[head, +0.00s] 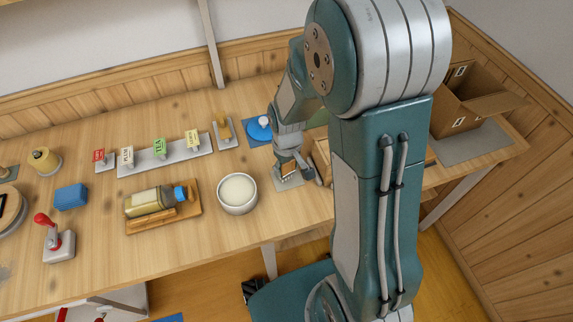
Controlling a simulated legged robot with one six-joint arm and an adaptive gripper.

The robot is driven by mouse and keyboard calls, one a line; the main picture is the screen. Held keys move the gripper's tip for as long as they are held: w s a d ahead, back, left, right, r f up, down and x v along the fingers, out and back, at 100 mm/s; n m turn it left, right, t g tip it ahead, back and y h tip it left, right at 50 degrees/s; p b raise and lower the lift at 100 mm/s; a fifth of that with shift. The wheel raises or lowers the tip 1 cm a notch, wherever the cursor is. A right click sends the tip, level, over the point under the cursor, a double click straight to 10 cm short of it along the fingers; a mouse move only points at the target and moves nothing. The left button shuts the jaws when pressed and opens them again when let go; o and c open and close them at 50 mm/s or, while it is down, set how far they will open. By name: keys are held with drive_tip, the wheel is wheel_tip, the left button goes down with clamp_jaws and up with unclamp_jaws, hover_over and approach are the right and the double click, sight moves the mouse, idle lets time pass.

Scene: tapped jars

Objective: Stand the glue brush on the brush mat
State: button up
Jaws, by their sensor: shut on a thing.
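My gripper (292,170) is low over the table, to the right of the bowl of white paste. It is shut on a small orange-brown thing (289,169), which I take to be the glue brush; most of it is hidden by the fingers. Directly below is a small grey mat (291,185), which looks like the brush mat. I cannot tell whether the brush touches the mat or is just above it. The brush's tilt is also unclear.
The bowl (237,208) stands left of my gripper. A blue-lidded thing (259,128) sits on a blue mat behind it. A wooden object (321,160) is close on the right, partly behind my arm. A jar (150,201) lies on a wooden cradle farther left.

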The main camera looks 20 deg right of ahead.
drive_tip(key=shift+f, duration=0.3)
idle(0.4)
drive_tip(key=o, duration=1.3)
drive_tip(key=shift+r, duration=4)
drive_tip(key=shift+r, duration=0.1)
wheel_tip(320, 180, up, 12)
